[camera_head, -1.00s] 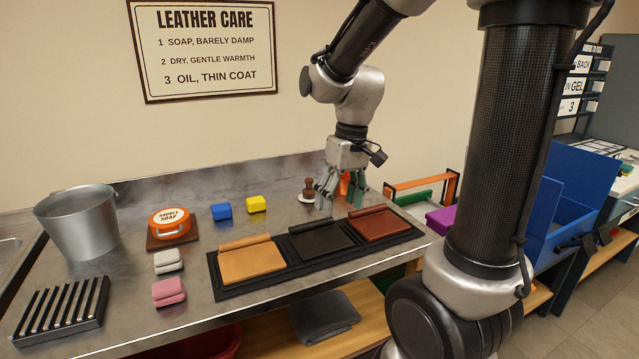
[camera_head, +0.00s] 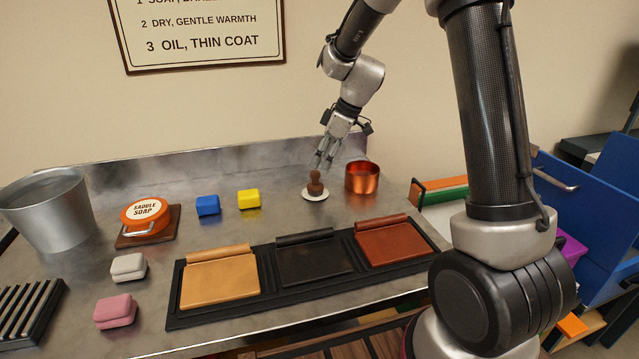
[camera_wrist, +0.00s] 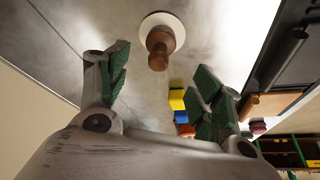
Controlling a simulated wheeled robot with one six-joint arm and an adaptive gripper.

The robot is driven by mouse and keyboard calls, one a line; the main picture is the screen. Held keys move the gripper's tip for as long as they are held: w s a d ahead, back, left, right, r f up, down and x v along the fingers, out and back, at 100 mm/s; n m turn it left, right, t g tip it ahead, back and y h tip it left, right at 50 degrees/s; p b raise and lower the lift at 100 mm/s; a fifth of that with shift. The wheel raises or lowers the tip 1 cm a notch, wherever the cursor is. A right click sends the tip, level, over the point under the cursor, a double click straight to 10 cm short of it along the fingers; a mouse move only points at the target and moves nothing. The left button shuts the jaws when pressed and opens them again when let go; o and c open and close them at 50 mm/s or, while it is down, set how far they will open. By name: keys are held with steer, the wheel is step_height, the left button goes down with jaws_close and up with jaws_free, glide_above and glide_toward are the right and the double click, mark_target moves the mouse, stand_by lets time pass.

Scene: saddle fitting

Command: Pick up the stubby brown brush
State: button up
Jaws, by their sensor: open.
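The copper pot (camera_head: 362,178) stands close to the right of the brush. Blue (camera_head: 208,205) and yellow (camera_head: 249,199) blocks sit to the left. A black tray (camera_head: 180,318) with leather samples lies in front. The wall (camera_head: 200,110) rises behind the bench.

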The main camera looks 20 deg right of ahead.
mark_target(318, 172)
steer(key=shift+f+n, duration=0.3)
steer(key=shift+f, duration=0.05)
steer(key=x, duration=0.7)
steer(key=shift+w+f, duration=0.1)
steer(key=c, duration=1.1)
